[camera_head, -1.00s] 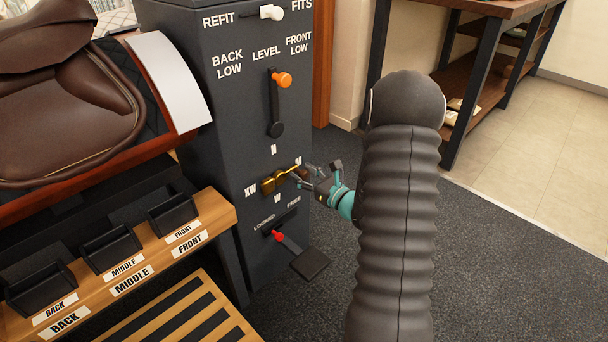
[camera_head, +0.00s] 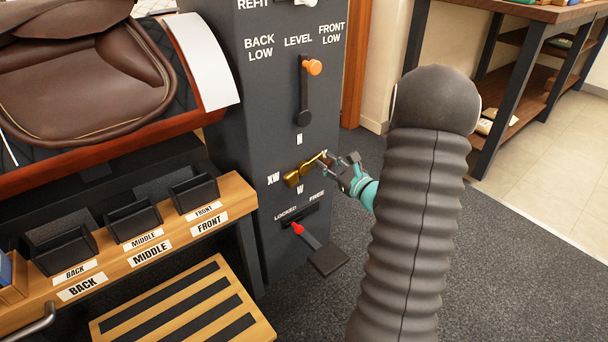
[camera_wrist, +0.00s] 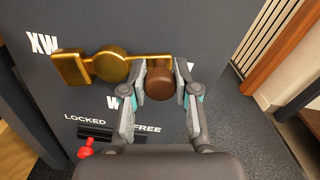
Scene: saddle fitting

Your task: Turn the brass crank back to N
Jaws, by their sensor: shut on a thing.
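The brass crank (camera_head: 303,172) is on the front of the dark grey column, among the letters N (camera_head: 299,139), W (camera_head: 300,190) and XW (camera_head: 273,179). Its arm points right and tilts somewhat upward, covering the M mark. In the wrist view, the crank's round hub (camera_wrist: 111,65) and block end (camera_wrist: 70,69) lie left of a brown knob (camera_wrist: 160,83). My gripper (camera_head: 332,162) is shut on this knob, with one finger on each side in the wrist view (camera_wrist: 160,72).
An orange-knobbed lever (camera_head: 304,92) stands above the crank at LEVEL. A red-knobbed lever (camera_head: 298,229) sits below at LOCKED, with a black pedal (camera_head: 328,261) beside it. A wooden ledge with bins (camera_head: 240,194) is at left. Open carpet lies right of the column.

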